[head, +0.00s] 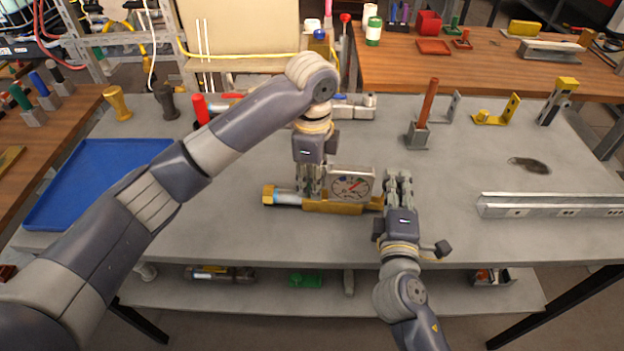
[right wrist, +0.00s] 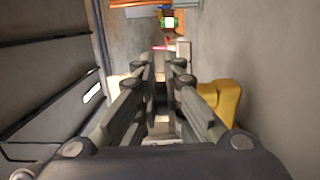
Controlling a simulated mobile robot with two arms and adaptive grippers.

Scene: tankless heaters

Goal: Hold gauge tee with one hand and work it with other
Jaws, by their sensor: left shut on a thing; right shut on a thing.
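The gauge tee (head: 330,206) is a brass-coloured body with a pale blue section at its left and a boxy round-dial gauge (head: 351,186) on top. It lies level at the middle of the grey table. My left gripper (head: 311,192) comes down from above and is shut on the tee just left of the gauge. My right gripper (head: 398,178) is shut at the tee's right end; its fingers hide the gripped part. In the right wrist view, the fingers (right wrist: 162,75) are close together with the yellow tee body (right wrist: 222,102) beside them.
A blue tray (head: 100,180) lies at the left. A metal rail (head: 550,206) lies at the right. A red-brown rod in a grey block (head: 418,135) and yellow brackets (head: 497,112) stand at the back right. The table between the tee and its front edge is clear.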

